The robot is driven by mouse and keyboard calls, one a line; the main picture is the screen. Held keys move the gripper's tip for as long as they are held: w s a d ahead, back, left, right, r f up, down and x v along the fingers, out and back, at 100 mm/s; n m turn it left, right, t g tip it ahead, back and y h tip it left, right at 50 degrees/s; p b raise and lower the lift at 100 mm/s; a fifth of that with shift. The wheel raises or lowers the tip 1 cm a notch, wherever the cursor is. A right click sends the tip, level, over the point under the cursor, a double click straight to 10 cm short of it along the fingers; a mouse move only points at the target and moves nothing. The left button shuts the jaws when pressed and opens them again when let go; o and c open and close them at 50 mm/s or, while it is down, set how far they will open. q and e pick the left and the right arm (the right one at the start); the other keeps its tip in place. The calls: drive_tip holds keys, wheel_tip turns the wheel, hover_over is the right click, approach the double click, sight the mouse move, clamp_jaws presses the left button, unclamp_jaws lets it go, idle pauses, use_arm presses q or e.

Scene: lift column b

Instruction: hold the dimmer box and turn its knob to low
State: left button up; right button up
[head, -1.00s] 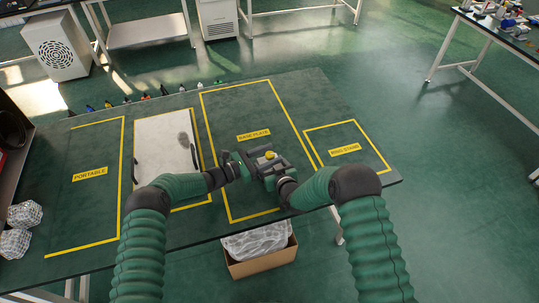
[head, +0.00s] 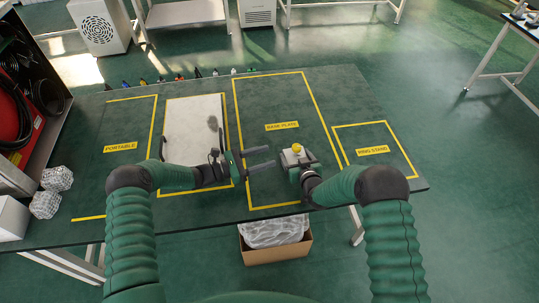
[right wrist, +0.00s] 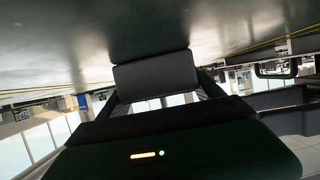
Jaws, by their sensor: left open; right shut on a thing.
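The dimmer box (head: 290,158), a small light-topped box with a yellow knob (head: 297,147) on top, is at the near right of the taped base plate area. My right gripper (head: 300,165) is shut on the box from the near side. The knob's pointer is too small to read. My left gripper (head: 261,159) is open, with its two dark fingers pointing right towards the box and a gap between them and it.
The green table (head: 350,95) has yellow taped areas, with the ring stand area (head: 375,165) empty at right. A white board with dark handles (head: 192,125) lies left of the base plate area. Small coloured items line the far edge. A cardboard box (head: 275,255) stands below the near edge.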

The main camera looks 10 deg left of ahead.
drive_tip(key=shift+f, duration=0.1)
drive_tip(key=o, duration=1.7)
drive_tip(key=shift+v, duration=3.55)
